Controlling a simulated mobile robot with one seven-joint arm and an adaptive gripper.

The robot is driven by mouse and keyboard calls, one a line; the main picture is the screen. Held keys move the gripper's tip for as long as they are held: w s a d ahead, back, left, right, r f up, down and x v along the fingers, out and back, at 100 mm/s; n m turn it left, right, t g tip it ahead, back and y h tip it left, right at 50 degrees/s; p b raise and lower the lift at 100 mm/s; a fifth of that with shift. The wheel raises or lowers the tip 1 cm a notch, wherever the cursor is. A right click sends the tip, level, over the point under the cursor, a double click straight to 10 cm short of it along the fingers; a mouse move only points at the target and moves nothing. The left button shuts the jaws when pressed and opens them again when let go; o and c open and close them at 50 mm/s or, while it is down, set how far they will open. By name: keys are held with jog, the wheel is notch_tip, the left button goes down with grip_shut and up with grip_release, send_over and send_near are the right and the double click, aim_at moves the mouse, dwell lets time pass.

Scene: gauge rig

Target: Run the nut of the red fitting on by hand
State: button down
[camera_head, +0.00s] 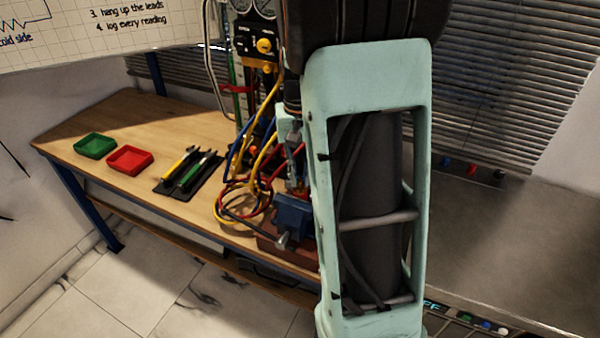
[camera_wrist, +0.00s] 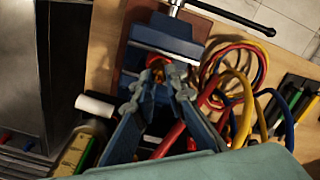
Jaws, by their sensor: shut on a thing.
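The red fitting (camera_wrist: 180,68) is a small red and brass piece in front of the blue vise (camera_wrist: 165,38) in the wrist view. My gripper (camera_wrist: 162,77) has its two blue-grey fingers on either side of it, shut on its nut. The fingertips hide most of the nut, and its thread cannot be made out. In the head view my gripper (camera_head: 292,140) is small, above the vise (camera_head: 294,214), and partly covered by my arm. A red hose (camera_wrist: 173,138) runs close by the fingers.
Coiled red, yellow and blue hoses (camera_head: 242,200) lie left of the vise. Tools on a black mat (camera_head: 171,188), a red tray (camera_head: 130,160) and a green tray (camera_head: 95,146) are farther left on the wooden bench. A gauge manifold (camera_head: 255,42) stands behind.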

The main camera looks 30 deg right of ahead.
aim_at(300, 177)
jog(key=shift+m, duration=0.4)
jog(key=c, duration=1.9)
grip_release()
jog(key=shift+c, duration=0.2)
jog(key=shift+r, duration=0.1)
notch_tip(300, 177, up, 12)
